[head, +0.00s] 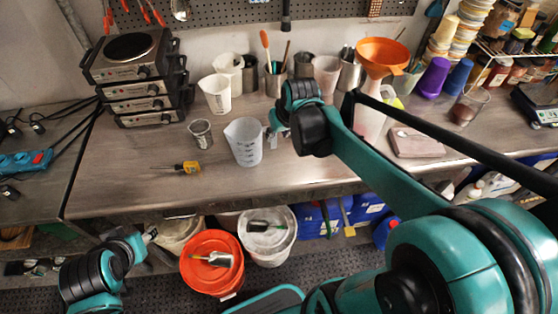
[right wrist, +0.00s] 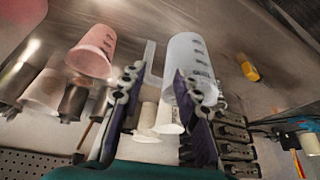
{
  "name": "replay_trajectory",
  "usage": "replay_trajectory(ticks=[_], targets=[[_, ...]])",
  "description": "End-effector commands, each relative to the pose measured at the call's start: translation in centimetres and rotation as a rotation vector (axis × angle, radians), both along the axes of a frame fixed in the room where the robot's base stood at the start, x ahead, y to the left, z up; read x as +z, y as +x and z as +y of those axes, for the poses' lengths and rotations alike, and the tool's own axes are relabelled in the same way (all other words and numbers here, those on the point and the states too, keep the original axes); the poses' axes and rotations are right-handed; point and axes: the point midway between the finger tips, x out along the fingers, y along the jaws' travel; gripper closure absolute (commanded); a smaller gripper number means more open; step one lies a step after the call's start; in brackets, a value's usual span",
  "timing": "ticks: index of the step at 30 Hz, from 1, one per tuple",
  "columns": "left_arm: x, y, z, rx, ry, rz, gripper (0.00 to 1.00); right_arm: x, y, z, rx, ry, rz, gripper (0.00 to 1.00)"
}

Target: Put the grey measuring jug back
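The pale grey measuring jug (head: 244,145) stands upright on the bench near its front edge, with dark marks on its side. In the right wrist view the jug (right wrist: 186,52) is just beyond my fingers, its handle (right wrist: 148,65) showing in the gap between them. My right gripper (right wrist: 160,95) is open, one finger overlapping the jug's body in the picture; I cannot tell whether it touches. In the head view this gripper (head: 275,130) is at the jug's right side, partly hidden by its own wrist. My left gripper (head: 148,236) is low in front of the bench; its fingers are unclear.
A white beaker (head: 216,94) stands behind. An orange funnel (head: 382,55) is at the right.

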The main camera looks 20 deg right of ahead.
Motion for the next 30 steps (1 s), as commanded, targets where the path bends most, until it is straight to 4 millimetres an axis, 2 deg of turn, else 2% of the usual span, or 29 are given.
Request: replay_trajectory(ticks=[1,6,9,12,18,26,30], targets=[[0.0,0.0,0.0,0.0,0.0,0.0,0.57,0.6,-2.0,1.2,0.009,-0.005,-0.017,0.68],[0.0,0.0,0.0,0.0,0.0,0.0,0.57,1.3,-8.2,4.2,0.029,-0.023,-0.085,0.68],[0.0,0.0,0.0,0.0,0.0,0.0,0.57,0.9,-11.2,5.4,0.04,-0.03,-0.122,0.68],[0.0,0.0,0.0,0.0,0.0,0.0,0.57,0.3,-13.2,6.1,0.048,-0.031,-0.15,0.68],[0.0,0.0,0.0,0.0,0.0,0.0,0.57,-0.4,-14.9,6.7,0.055,-0.034,-0.177,0.68],[0.0,0.0,0.0,0.0,0.0,0.0,0.57,-0.4,-15.0,6.7,0.055,-0.033,-0.178,0.68],[-1.3,0.0,0.0,0.0,0.0,0.0,0.57,-1.7,-15.0,6.7,0.055,-0.033,-0.178,0.68]])
